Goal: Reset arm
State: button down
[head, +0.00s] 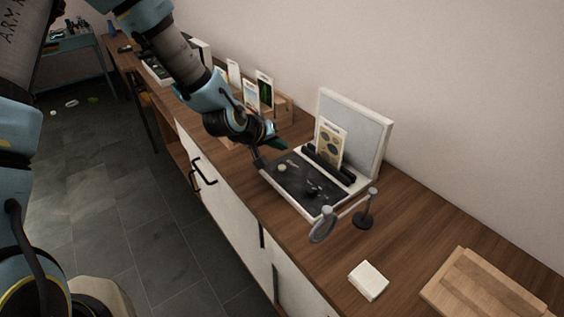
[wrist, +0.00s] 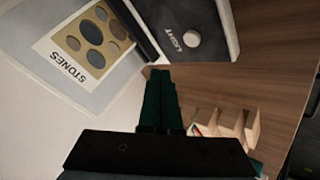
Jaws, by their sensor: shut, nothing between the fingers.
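My gripper (head: 283,143) is at the end of my blue and grey arm, over the wooden counter, just left of an open case (head: 297,207) with a dark tray and a raised white-framed lid. In the wrist view, my gripper's dark green fingers (wrist: 161,100) are together with nothing between them. A card marked STONES (head: 330,142) stands in the case against the lid. It also shows at the upper left of the wrist view (wrist: 84,42). A pale round knob (wrist: 192,39) sits beside the word LIGHT on the tray.
A stand with a round lens (head: 323,224) is at the case's front right corner. A white block (head: 368,280) and a wooden board (head: 482,290) lie on the right part of the counter (head: 420,225). Several cards in a wooden holder (head: 283,106) stand behind my gripper, near the wall.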

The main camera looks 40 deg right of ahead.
jog(key=shift+r, duration=0.6)
jog(key=w+a+r+n+t+y, duration=0.15)
jog(key=w+a, duration=0.25)
jog(key=a, duration=0.4)
jog(key=w+a+r+y, duration=0.2)
jog(key=w+a, duration=0.1)
jog(key=a, duration=0.5)
jog(key=w+a+r+n+t+y, duration=0.15)
jog(key=w+a, duration=0.25)
jog(key=a, duration=0.4)
jog(key=s+a+r+n+g+y, duration=0.1)
jog(key=s+a+r, duration=0.1)
jog(key=a, duration=0.6)
jog(key=s+a+r+n+y, duration=0.1)
jog(key=s+a+r, duration=0.1)
jog(key=a, duration=0.6)
jog(key=s+a+r+n+g+y, duration=0.1)
jog(key=s+a+r+y, duration=0.1)
jog(key=a, duration=0.6)
jog(key=shift+s+r+g, duration=0.3)
jog(key=shift+r, duration=0.3)
